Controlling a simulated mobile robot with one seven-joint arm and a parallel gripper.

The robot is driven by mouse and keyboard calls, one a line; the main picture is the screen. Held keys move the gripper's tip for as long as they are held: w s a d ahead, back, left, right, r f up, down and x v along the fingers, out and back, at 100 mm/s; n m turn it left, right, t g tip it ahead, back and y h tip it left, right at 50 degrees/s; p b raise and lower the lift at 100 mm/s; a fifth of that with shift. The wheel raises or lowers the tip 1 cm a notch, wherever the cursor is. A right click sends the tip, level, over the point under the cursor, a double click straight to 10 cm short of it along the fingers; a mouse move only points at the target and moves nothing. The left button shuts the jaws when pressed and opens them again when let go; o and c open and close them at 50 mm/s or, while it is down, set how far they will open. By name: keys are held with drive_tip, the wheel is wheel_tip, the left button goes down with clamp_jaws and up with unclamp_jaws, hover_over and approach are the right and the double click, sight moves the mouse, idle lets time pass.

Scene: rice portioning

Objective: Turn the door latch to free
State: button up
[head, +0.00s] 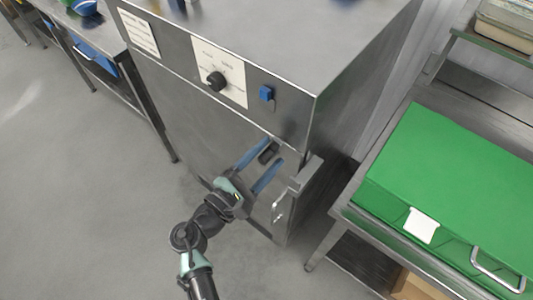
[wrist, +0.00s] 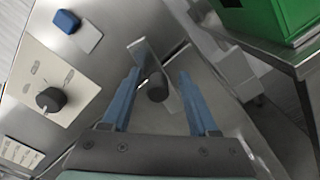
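The door latch, a small dark knob (head: 267,153), is on the front of a steel cabinet (head: 355,65), near the door's upper right. In the wrist view the dark knob (wrist: 157,88) shows between my two blue fingers, with a metal plate (wrist: 143,52) beside it. My gripper (head: 274,151) is open, its fingers pointing at the cabinet front, one on each side of the knob. It also shows in the wrist view (wrist: 159,73), with gaps between both fingers and the knob. I cannot tell whether the fingertips reach past the knob.
Above the door are a black dial (head: 216,81) on a white plate and a blue switch (head: 266,93). A metal door handle (head: 280,205) is below right of the latch. A green case (head: 455,185) lies on a steel bench at right. Floor at left is clear.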

drive_tip(key=b+v, duration=0.2)
drive_tip(key=v, duration=1.1)
drive_tip(key=shift+b, duration=0.3)
drive_tip(key=shift+w, duration=0.1)
